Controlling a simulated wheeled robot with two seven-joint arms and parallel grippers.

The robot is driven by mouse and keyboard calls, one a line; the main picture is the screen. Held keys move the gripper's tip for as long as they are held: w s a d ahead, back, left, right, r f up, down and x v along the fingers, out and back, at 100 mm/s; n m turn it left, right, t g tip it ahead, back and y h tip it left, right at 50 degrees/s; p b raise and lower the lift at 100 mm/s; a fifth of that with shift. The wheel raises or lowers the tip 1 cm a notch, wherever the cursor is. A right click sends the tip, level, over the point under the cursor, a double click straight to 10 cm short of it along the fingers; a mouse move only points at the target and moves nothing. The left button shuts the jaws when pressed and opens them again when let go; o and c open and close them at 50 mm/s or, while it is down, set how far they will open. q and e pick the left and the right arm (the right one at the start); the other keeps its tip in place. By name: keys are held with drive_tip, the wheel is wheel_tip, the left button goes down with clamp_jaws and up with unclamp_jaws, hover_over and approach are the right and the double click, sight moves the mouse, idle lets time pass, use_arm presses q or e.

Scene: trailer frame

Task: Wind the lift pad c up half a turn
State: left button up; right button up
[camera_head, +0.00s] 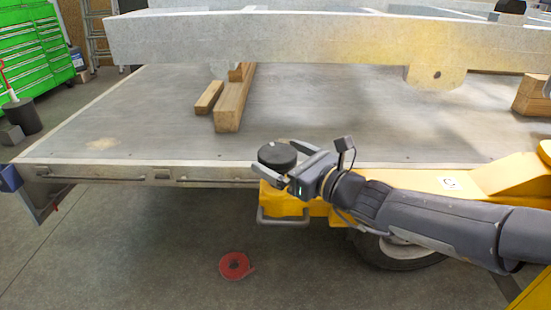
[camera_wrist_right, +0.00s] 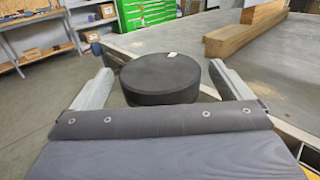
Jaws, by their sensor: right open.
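The lift pad, a round black disc (camera_head: 277,156), stands at the end of the yellow lift arm (camera_head: 285,203), beside the front edge of the flat metal bed. It has a small white mark on top. In the right wrist view the pad (camera_wrist_right: 160,78) lies between the two fingers. My right gripper (camera_head: 277,171) is open, with one finger on each side of the pad. A gap shows between each finger and the pad in the wrist view. The pad's underside and screw are hidden. My left gripper is not in view.
The metal bed (camera_head: 330,115) carries wooden blocks (camera_head: 235,100) under a grey trailer beam (camera_head: 300,38). A red strap roll (camera_head: 236,266) lies on the floor. A wheel (camera_head: 400,253) shows beneath my right arm. A green cabinet (camera_head: 33,48) stands at the back left.

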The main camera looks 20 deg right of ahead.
drive_tip(key=shift+x, duration=1.1)
drive_tip(key=shift+c, duration=0.4)
drive_tip(key=c, duration=0.9)
drive_tip(key=shift+r+p, duration=0.15)
drive_tip(key=shift+p, duration=0.2)
drive_tip(key=n+g+y+p, duration=0.2)
drive_tip(key=n+g+p, duration=0.1)
drive_tip(key=g+p, duration=0.1)
drive_tip(key=n+g+y+p, duration=0.3)
drive_tip(key=g+p, duration=0.1)
drive_tip(key=p, duration=0.1)
drive_tip(key=n+g+y+p, duration=0.3)
drive_tip(key=g+p, duration=0.1)
drive_tip(key=p, duration=0.1)
drive_tip(key=shift+s+r+n+p, duration=0.1)
drive_tip(key=shift+n+p, duration=0.2)
drive_tip(key=shift+p, duration=0.05)
drive_tip(key=n+g+p, duration=0.1)
drive_tip(key=n+g, duration=0.1)
drive_tip(key=g, duration=0.1)
drive_tip(key=shift+a+g+p, duration=0.1)
drive_tip(key=shift+g+p, duration=0.2)
drive_tip(key=shift+p, duration=0.1)
drive_tip(key=shift+s+f+n+g+p, duration=0.1)
drive_tip(key=shift+n+g+p, duration=0.2)
drive_tip(key=shift+n+g, duration=0.45)
drive_tip(key=shift+f+n+g+p, duration=0.15)
drive_tip(key=shift+n+g+p, duration=0.25)
drive_tip(key=shift+g, duration=0.55)
